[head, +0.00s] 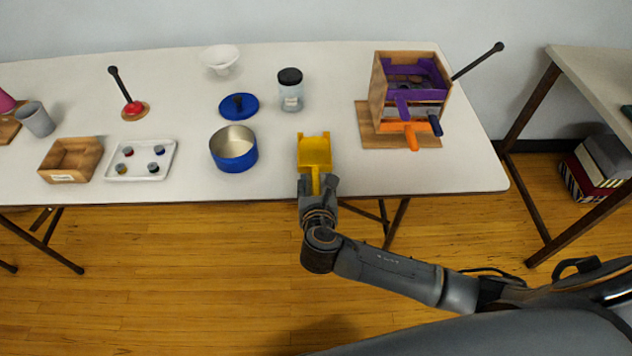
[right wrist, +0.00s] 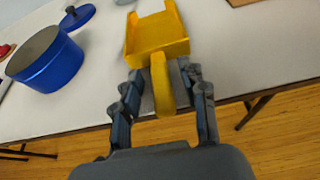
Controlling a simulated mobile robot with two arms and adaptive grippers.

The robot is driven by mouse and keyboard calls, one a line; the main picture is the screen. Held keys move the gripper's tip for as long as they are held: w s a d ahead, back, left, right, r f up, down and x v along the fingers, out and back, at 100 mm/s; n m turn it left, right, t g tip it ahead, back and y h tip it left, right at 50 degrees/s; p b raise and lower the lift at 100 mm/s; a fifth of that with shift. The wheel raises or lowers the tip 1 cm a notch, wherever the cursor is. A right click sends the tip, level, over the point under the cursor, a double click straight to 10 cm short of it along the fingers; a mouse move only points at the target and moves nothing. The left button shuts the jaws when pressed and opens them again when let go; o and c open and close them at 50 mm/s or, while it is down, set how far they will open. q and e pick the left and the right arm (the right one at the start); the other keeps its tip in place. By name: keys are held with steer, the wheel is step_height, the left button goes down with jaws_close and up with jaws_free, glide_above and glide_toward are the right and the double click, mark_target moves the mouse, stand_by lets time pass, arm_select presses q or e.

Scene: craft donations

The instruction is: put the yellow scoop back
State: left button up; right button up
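The yellow scoop (head: 314,152) is at the front edge of the white table, its pan pointing to the back and its handle to the front. I cannot tell whether the scoop touches the table. My left gripper is not in view.
A blue pot (head: 234,158) stands left of the scoop, its blue lid (head: 238,106) behind it. A jar (head: 290,92) with a black lid stands behind the scoop. A black-knobbed rod (head: 478,62) sticks out right of the box. Bare table lies between scoop and box.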

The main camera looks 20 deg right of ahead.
steer(key=shift+r, duration=0.15)
steer(key=p+v, duration=0.1)
steer(key=v, duration=1.1)
